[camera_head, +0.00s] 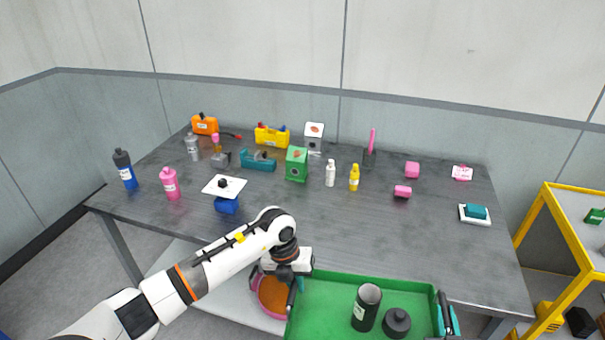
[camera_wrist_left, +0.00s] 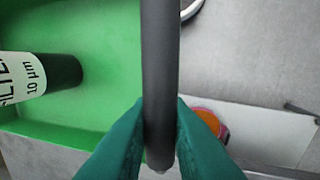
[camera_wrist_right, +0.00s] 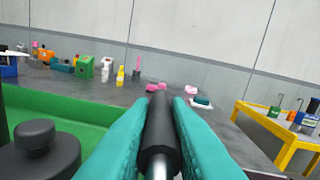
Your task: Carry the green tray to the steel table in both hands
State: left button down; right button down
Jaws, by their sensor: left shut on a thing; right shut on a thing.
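The green tray (camera_head: 330,290) is held in front of the steel table (camera_head: 350,232), near its front edge at the bottom of the head view. It carries a dark filter cylinder (camera_head: 366,307) with a white label and a dark round capped part (camera_head: 396,322). My left gripper (camera_head: 293,290) is shut on the tray's dark left handle, which stands between its teal fingers in the left wrist view (camera_wrist_left: 158,120). My right gripper (camera_head: 447,315) is shut on the right handle, seen in the right wrist view (camera_wrist_right: 161,135). The tray's near side is cut off in the head view.
The table's front middle and right are clear. A yellow-framed stand (camera_head: 560,250) is at the right. An orange-and-pink round thing (camera_head: 272,297) lies below, left of the tray.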

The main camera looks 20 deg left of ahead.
aim_at(363, 239)
jog(key=i+j, duration=0.1)
jog(key=i, duration=0.45)
jog(key=i+j, duration=0.1)
jog(key=i, duration=0.45)
